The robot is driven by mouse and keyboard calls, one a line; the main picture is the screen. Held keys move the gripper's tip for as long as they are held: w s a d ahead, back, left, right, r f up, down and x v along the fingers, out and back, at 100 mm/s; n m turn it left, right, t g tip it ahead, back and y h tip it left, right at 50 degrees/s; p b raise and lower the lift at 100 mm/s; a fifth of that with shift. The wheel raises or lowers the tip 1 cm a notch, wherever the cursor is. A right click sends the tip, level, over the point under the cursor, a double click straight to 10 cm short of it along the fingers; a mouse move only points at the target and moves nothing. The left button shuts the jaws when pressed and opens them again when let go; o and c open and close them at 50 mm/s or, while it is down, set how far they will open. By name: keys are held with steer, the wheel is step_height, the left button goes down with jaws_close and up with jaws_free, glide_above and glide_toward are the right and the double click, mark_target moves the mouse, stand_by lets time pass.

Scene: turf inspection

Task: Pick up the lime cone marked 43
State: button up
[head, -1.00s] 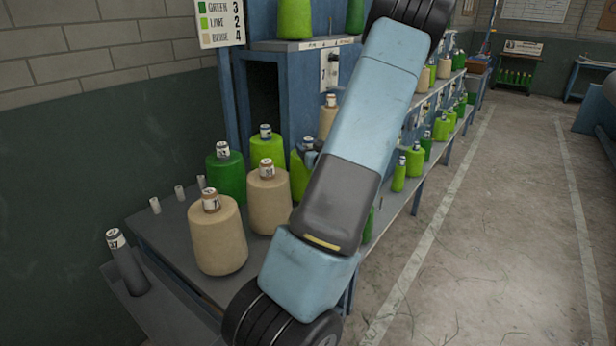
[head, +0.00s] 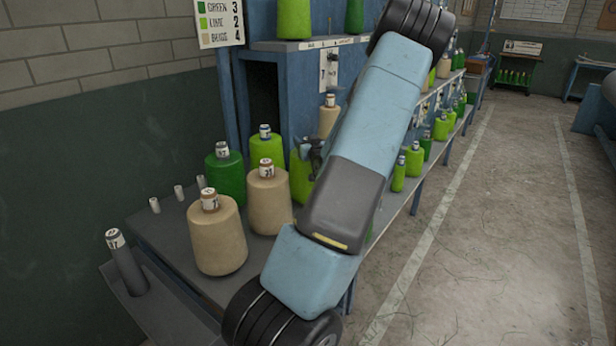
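Two lime cones stand on the near shelf among green and beige ones. One lime cone (head: 267,148) is at the back with its tube top clear. The other lime cone (head: 299,180) is to its right, partly hidden by my arm. A dark part that looks like my gripper (head: 315,154) shows beside my arm, at the top of that right lime cone and covering its tube. I cannot tell whether it touches the cone or whether its fingers are open. The numbers on the lime cones' labels are too small to read, so I cannot tell which is 43.
Two beige cones (head: 217,240) and a dark green cone (head: 226,175) stand close by on the shelf (head: 165,232). Several bare pegs (head: 155,205) are at its left. An empty grey tube (head: 126,262) stands in a lower tray. The floor at right (head: 500,240) is clear.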

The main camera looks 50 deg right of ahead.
jaws_close()
stand_by(0.3)
steer(key=shift+r, duration=0.1)
